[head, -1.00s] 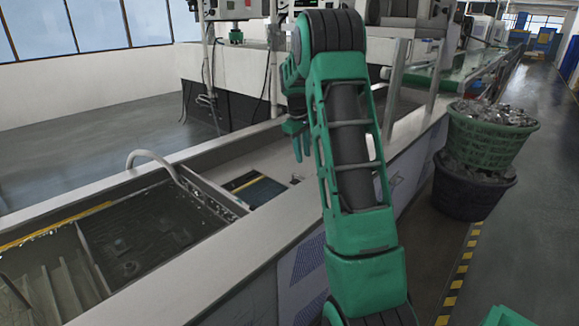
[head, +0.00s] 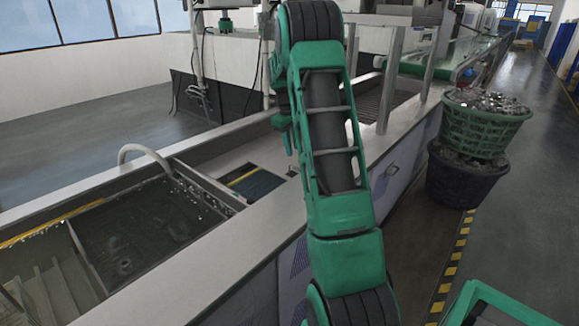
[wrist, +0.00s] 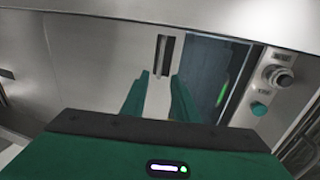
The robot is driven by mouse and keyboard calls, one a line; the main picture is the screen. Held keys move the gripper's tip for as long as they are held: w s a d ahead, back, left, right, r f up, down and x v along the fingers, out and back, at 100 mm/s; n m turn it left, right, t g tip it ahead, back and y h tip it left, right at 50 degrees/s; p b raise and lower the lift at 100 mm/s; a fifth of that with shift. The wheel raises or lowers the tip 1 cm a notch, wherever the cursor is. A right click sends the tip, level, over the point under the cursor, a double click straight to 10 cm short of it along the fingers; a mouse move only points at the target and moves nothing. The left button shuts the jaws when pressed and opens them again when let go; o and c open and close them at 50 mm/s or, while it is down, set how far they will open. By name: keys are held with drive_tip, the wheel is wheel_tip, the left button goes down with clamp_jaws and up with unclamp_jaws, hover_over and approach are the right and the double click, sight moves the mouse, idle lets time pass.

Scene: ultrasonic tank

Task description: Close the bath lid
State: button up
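The bath (head: 140,235) is the long metal tank at the left of the head view, with dark water in it and its top open. I cannot make out a separate lid for certain. My gripper (head: 286,135) hangs over the metal counter to the right of the bath, partly hidden by my arm. In the wrist view, my gripper (wrist: 160,95) shows two green fingers apart with nothing seen between them. Beyond them is a metal panel (wrist: 100,55) with a dark slot (wrist: 163,55), a dark screen (wrist: 212,75) and a green button (wrist: 260,109).
A white curved pipe (head: 145,150) rises over the bath's far rim. A green basket (head: 484,122) of metal pieces stands on a dark basket (head: 466,180) at the right.

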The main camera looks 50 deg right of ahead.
drive_tip(key=f, duration=0.2)
drive_tip(key=d+f, duration=0.1)
drive_tip(key=f, duration=0.5)
drive_tip(key=shift+d+f, duration=0.1)
drive_tip(key=shift+d, duration=0.2)
clamp_jaws()
drive_tip(key=shift+w, duration=0.1)
idle(0.9)
